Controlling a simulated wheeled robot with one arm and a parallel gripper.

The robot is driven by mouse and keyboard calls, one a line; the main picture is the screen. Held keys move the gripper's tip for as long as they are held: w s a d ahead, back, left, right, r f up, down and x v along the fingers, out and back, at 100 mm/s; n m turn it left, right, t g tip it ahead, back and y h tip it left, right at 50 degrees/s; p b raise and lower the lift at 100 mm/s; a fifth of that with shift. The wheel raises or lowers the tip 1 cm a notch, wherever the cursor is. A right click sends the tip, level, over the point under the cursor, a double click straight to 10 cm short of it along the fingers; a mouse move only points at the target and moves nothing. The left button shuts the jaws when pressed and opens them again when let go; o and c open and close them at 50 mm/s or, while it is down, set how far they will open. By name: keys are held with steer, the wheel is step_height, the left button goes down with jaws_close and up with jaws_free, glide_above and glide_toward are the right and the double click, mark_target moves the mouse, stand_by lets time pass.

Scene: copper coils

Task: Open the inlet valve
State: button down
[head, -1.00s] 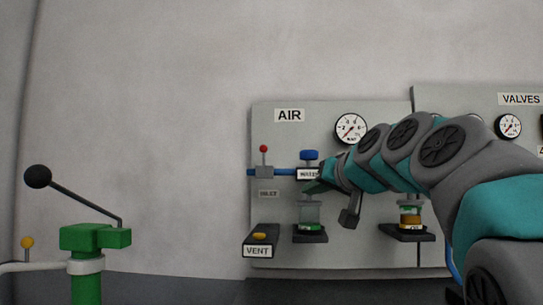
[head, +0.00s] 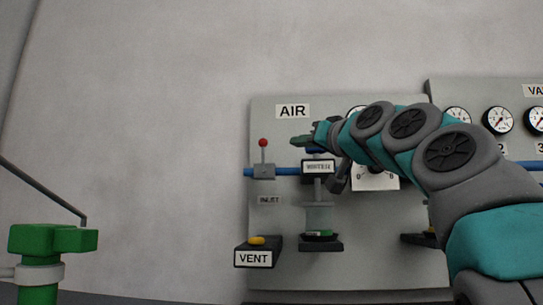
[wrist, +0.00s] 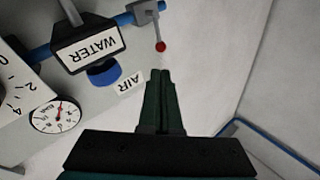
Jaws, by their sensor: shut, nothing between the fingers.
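The inlet valve (head: 264,171) is a small grey block on the blue pipe, above the INLET label, with a thin lever standing upright and tipped by a red ball (head: 263,143). In the wrist view the red ball (wrist: 160,46) is just beyond the fingertips, with the lever running up to the grey valve block (wrist: 146,10). My gripper (head: 296,141) is shut and empty, to the right of the red ball at about its height. Its fingers (wrist: 161,75) lie together in the wrist view. A gap shows between fingertips and ball.
The WATER unit (head: 318,167) sits on the pipe right of the valve, under my wrist. A VENT box (head: 254,257) with a yellow knob is below. Gauges (head: 498,120) line the right panel. A green lever stand (head: 50,240) is at lower left. The wall left of the panel is bare.

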steer(key=shift+r, duration=0.1)
steer(key=p, duration=0.9)
glide_toward(264, 144)
steer(key=x, duration=0.5)
steer(key=shift+w+d+r, duration=0.1)
steer(key=shift+w+r, duration=0.2)
steer(key=shift+r, duration=0.05)
steer(key=shift+w+a+f, duration=0.15)
steer(key=shift+w+a, duration=0.25)
steer(key=shift+w, duration=0.15)
steer(key=shift+s+a, duration=0.1)
steer(key=shift+s, duration=0.05)
